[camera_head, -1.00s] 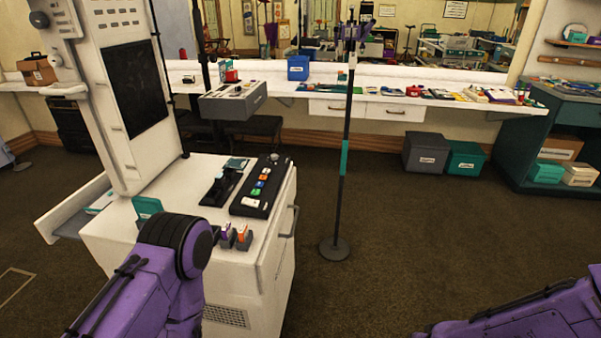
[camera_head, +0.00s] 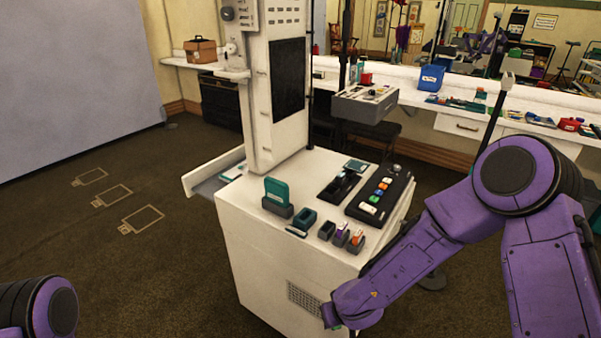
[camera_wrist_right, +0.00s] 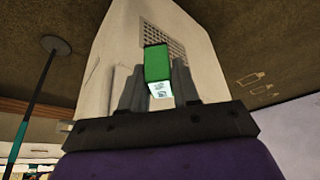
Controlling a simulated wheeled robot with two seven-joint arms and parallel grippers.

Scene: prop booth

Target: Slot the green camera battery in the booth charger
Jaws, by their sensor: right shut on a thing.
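The green battery (camera_wrist_right: 157,62), a small block with a white printed label at its near end, is held between the fingers of my right gripper (camera_wrist_right: 157,75) in the right wrist view. The gripper is shut on it, in front of the white cart's vented side. In the head view my right forearm reaches down to the cart's lower front. On the cart top stand a teal block in a grey holder (camera_head: 278,207), an open teal holder (camera_head: 305,217) and small grey holders (camera_head: 327,230), some with orange and purple pieces. I cannot tell which is the charger. My left gripper is out of view.
The white cart (camera_head: 255,235) carries a tall white column (camera_head: 258,110), a black button panel (camera_head: 380,190) and a black cradle (camera_head: 340,185). A dark stand pole (camera_wrist_right: 40,80) is left in the wrist view. Floor left of the cart is clear.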

